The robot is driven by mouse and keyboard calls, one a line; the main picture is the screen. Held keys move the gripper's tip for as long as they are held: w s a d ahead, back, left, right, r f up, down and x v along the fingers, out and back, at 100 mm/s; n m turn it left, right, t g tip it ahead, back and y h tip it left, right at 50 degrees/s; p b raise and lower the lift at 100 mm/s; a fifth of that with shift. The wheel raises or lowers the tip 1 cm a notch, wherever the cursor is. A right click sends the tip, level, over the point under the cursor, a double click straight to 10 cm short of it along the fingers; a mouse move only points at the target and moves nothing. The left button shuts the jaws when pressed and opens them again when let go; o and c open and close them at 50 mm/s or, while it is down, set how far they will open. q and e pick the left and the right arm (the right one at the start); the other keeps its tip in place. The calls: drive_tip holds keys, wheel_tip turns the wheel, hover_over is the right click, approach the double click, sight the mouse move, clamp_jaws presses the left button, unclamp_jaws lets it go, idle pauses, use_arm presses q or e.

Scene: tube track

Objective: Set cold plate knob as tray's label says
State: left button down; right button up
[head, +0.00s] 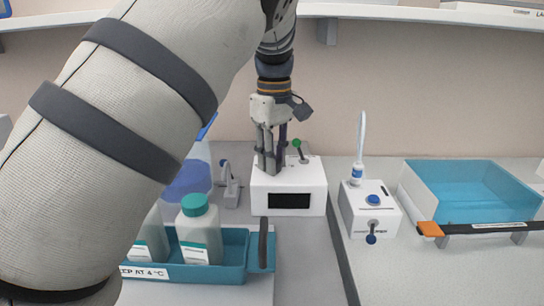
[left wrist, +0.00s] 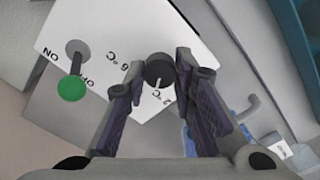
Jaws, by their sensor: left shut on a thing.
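The cold plate (head: 289,211) is a white box with a dark display at mid-picture in the head view. My left gripper (head: 269,168) reaches down onto its top. In the left wrist view the dark round knob (left wrist: 159,68) sits between the fingertips, and the gripper is shut on it. The teal tray (head: 233,241) has a label (head: 146,272) whose visible part reads "EEP AT 4 °C". My right gripper is not in view.
A green-tipped switch (left wrist: 72,86) marked ON and OFF stands beside the knob. White bottles (head: 200,233) stand in the tray. Right of the cold plate are a small white device (head: 368,213) and a blue water bath (head: 475,190). My left arm hides the left side.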

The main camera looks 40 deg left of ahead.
use_arm(q)
drive_tip(key=m, duration=0.6)
drive_tip(key=shift+m, duration=0.3)
idle(0.5)
drive_tip(key=c, duration=1.3)
unclamp_jaws()
drive_tip(key=shift+c, duration=0.2)
wheel_tip(320, 180, up, 12)
drive_tip(key=shift+f, duration=0.1)
